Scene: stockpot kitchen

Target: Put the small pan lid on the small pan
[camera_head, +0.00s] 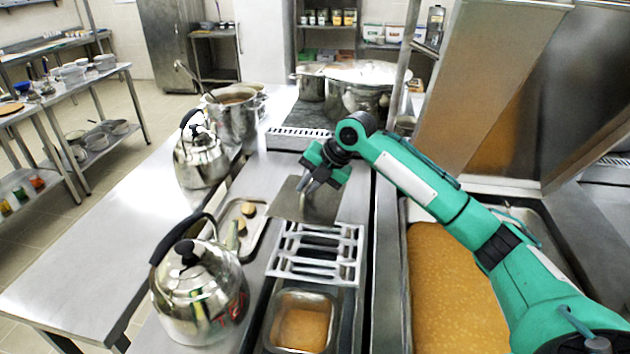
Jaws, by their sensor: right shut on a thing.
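My right gripper (313,186) reaches in from the right and points down over the middle of the stove line. It is shut on a thin grey metal piece (322,205), which looks like the small pan lid, though its outline blends with the metal around it. I cannot pick out the small pan for certain. Two large pots stand behind the gripper: a wide shiny one (358,98) and a smaller one (311,86) to its left. My left gripper is not in view.
A kettle (199,300) stands at the front left, another kettle (201,160) behind it. An open pot (234,122) with a ladle stands farther back. A metal grate (315,262) lies in front of the gripper. The left counter (95,255) is largely clear.

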